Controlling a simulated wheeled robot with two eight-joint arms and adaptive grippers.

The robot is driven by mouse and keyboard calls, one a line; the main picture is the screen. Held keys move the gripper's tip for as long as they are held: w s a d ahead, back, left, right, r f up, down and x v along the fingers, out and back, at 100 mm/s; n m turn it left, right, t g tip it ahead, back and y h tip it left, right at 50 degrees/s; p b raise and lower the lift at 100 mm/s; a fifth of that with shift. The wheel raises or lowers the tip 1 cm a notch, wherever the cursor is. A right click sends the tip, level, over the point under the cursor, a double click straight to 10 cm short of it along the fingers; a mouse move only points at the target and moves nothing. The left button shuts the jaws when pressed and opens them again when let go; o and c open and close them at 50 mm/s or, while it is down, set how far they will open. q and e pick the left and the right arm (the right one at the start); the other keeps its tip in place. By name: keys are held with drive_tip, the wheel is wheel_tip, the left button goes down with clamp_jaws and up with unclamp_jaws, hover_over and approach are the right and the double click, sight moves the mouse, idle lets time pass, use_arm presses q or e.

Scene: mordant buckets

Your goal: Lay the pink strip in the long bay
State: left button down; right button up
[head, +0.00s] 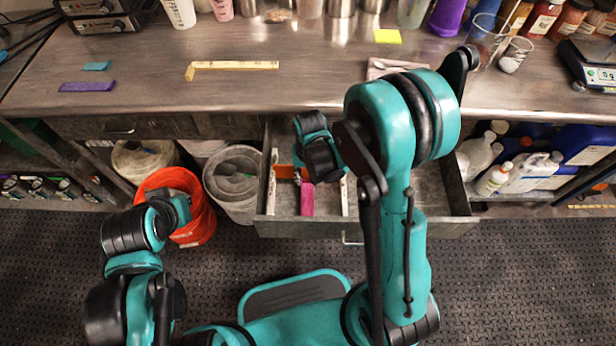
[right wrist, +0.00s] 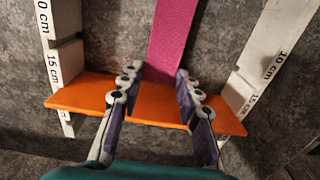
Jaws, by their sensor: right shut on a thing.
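The pink strip (head: 307,200) lies lengthwise in the open drawer (head: 400,230), between two pale notched rails, and reaches toward the drawer's front. In the right wrist view the strip (right wrist: 176,35) runs from the top edge to the orange divider (right wrist: 75,95), which crosses both rails near their 15 cm marks. My right gripper (right wrist: 157,82) appears shut on the middle of this divider, with the strip's end just beyond the fingertips. The divider (head: 285,172) also shows in the head view. My left gripper (head: 180,208) is by the orange bucket; its fingers are not clear.
The orange bucket (head: 195,225) and a grey bucket (head: 232,200) stand left of the drawer. On the bench (head: 300,95) lie a purple strip (head: 87,86), a teal strip (head: 97,66) and a yellow folding ruler (head: 235,65). Bottles (head: 530,172) fill the right shelf.

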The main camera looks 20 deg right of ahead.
drive_tip(key=shift+f, duration=0.55)
drive_tip(key=o, duration=0.9)
wheel_tip(320, 180, up, 12)
drive_tip(key=shift+d, duration=0.1)
idle(0.5)
